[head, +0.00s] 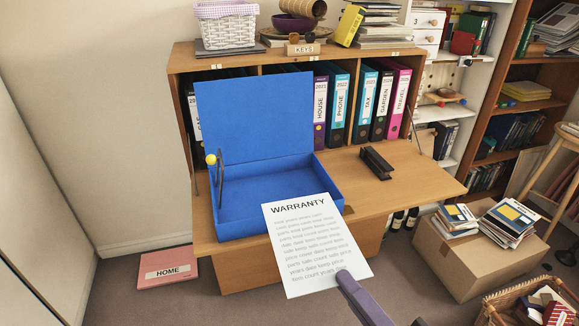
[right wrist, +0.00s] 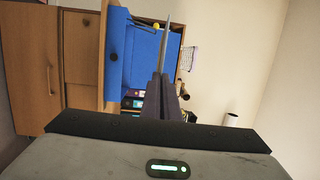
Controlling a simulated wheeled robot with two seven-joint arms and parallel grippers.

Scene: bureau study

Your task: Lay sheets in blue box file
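The blue box file (head: 228,222) stands open on the fold-down desk, its lid raised against the shelves behind. Its visible floor is bare, and a dark wire clip with a yellow knob (head: 210,159) stands up at its left side. My right gripper (head: 347,279) is shut on the lower edge of a white WARRANTY sheet (head: 308,240). The sheet hides the box's front right corner in the head view; I cannot tell its height above the rim. In the right wrist view the sheet (right wrist: 167,45) shows edge-on between the closed fingers. My left gripper is not in view.
The wooden desk flap (head: 410,182) is clear at right except for a dark hole punch (head: 376,162). Upright binders (head: 338,105) fill the shelf behind. A pink HOME folder (head: 168,271) lies on the floor at left. A cardboard box (head: 455,252) stands at right.

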